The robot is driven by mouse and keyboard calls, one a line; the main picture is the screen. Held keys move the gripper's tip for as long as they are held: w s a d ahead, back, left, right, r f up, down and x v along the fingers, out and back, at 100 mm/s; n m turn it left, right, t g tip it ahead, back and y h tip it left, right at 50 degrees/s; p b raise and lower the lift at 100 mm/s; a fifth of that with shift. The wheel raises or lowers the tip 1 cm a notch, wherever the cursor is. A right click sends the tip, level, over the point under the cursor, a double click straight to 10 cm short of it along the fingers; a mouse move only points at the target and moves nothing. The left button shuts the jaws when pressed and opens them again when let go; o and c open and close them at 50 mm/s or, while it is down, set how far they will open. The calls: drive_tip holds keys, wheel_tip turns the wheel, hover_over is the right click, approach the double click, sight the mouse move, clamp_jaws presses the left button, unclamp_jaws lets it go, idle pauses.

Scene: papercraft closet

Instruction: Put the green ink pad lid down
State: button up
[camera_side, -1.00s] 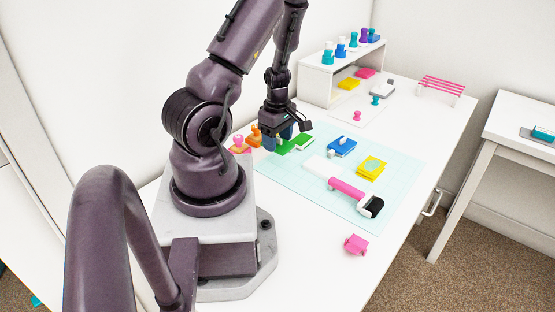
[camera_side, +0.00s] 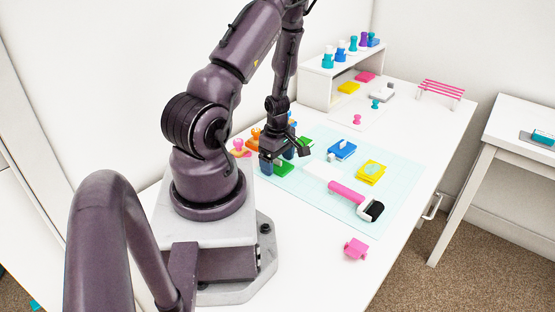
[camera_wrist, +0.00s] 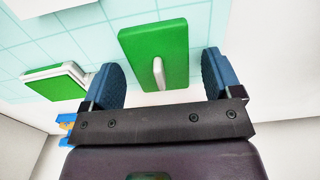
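The green ink pad lid (camera_wrist: 140,42) is a green slab with a small white handle on top. It appears to lie flat across the edge of the cutting mat. In the side view the lid (camera_side: 284,169) shows just below my gripper (camera_side: 277,160). The blue fingers of my gripper (camera_wrist: 161,80) are spread wide in the wrist view, with the handle between them and a clear gap on both sides. The green ink pad (camera_wrist: 55,84) with its white base sits apart, to the left; in the side view this pad (camera_side: 305,141) is partly hidden by my gripper.
A blue pad (camera_side: 342,149), a yellow pad (camera_side: 371,172) and a pink-handled roller (camera_side: 347,193) lie on the pale mat (camera_side: 310,196). A white shelf (camera_side: 318,84) stands at the back. The front table is mostly clear.

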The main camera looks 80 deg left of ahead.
wheel_tip(320, 180, up, 12)
drive_tip(key=w+d+r+m+t+h, duration=0.1)
drive_tip(key=w+d+r+m+t, duration=0.1)
drive_tip(key=w+d+r+m, duration=0.55)
drive_tip(key=s+d+r+m+t, duration=0.1)
drive_tip(key=d+r+m, duration=0.6)
drive_tip(key=d+m, duration=0.2)
drive_tip(key=s+d+r+m+t+y, duration=0.1)
drive_tip(key=d+r+m+t, duration=0.1)
drive_tip(key=d+r+m, duration=0.6)
drive_tip(key=d+m, duration=0.2)
drive_tip(key=d, duration=0.1)
drive_tip(key=shift+s+d+t, duration=0.2)
drive_tip(key=shift+t, duration=0.1)
